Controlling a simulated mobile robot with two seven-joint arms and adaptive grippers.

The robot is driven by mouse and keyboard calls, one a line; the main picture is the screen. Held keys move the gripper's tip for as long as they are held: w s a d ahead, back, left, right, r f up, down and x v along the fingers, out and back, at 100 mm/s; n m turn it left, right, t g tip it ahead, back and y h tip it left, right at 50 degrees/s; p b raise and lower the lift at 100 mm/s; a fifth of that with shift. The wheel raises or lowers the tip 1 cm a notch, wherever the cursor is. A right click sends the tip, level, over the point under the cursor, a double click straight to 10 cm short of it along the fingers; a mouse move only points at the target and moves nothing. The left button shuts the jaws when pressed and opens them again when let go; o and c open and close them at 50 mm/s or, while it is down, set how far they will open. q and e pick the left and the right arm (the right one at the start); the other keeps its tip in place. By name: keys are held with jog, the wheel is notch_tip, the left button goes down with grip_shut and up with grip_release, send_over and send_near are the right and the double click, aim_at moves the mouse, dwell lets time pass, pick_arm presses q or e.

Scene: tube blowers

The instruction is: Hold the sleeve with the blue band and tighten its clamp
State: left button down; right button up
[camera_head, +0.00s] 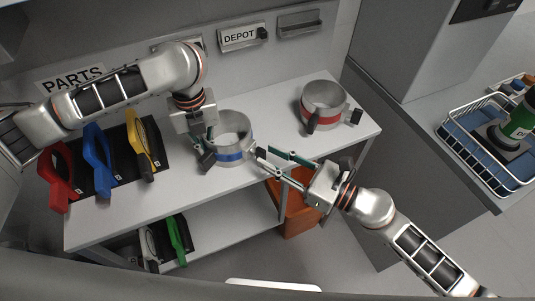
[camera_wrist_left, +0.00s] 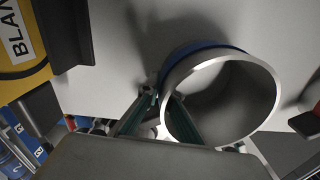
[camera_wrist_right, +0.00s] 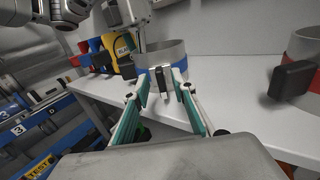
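The sleeve with the blue band (camera_head: 233,155) is a grey metal ring standing upright on the white bench; it also shows in the left wrist view (camera_wrist_left: 262,86). My left gripper (camera_head: 210,140) is at its left side. In the left wrist view its fingers (camera_wrist_left: 163,97) lie either side of the sleeve wall and seem closed on it. The clamp's black key (camera_head: 260,153) sticks out on the sleeve's right side. My right gripper (camera_head: 266,160) is open, and in the right wrist view the key (camera_wrist_right: 162,80) shows between its fingertips, apart from both.
A second sleeve with a red band (camera_head: 323,105) stands to the right on the bench. Red (camera_head: 58,180), blue (camera_head: 97,160) and yellow (camera_head: 140,145) parts stand in a black rack at left. A wire basket (camera_head: 480,160) sits on the right counter.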

jog(key=shift+x, duration=0.9)
grip_shut()
